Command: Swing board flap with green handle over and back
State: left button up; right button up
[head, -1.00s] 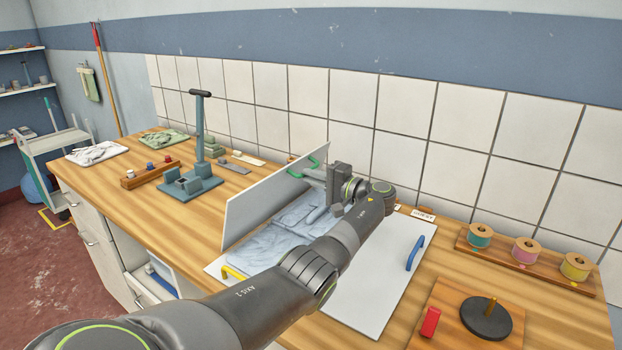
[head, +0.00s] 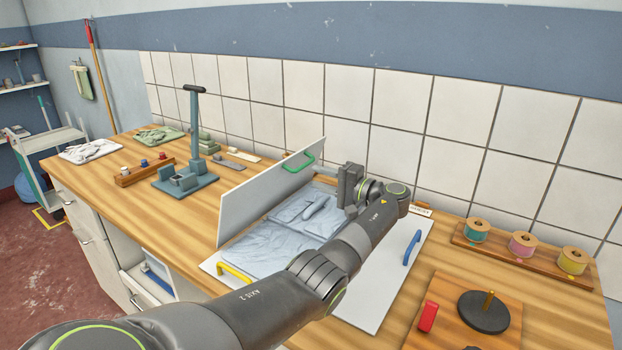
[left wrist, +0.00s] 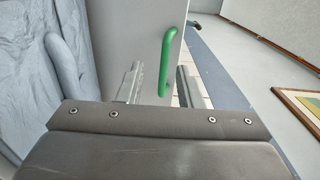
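The white board flap (head: 262,195) stands up on edge, tilted a little, at the left of the white folding board (head: 375,312). Its green handle (head: 298,163) is near the top at the far end, on the side facing my left gripper. My left gripper (head: 343,188) is to the right of the handle, apart from it, above the far part of the board. In the left wrist view the two fingers are spread and empty, with the green handle (left wrist: 168,60) showing between and beyond them. A grey-blue cloth (head: 285,232) lies on the board. My right gripper is not in view.
A yellow handle (head: 235,273) is at the board's front left and a blue handle (head: 412,247) at its right. A blue-grey stand (head: 195,150) is left of the flap. Thread spools (head: 521,245) stand at the right. The tiled wall (head: 400,110) is close behind.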

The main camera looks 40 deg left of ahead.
pick_arm(q)
jog(key=d+b, duration=0.3)
jog(key=d, duration=1)
jog(key=shift+w+d, duration=0.2)
jog(key=shift+w, duration=0.2)
jog(key=shift+r, duration=0.1)
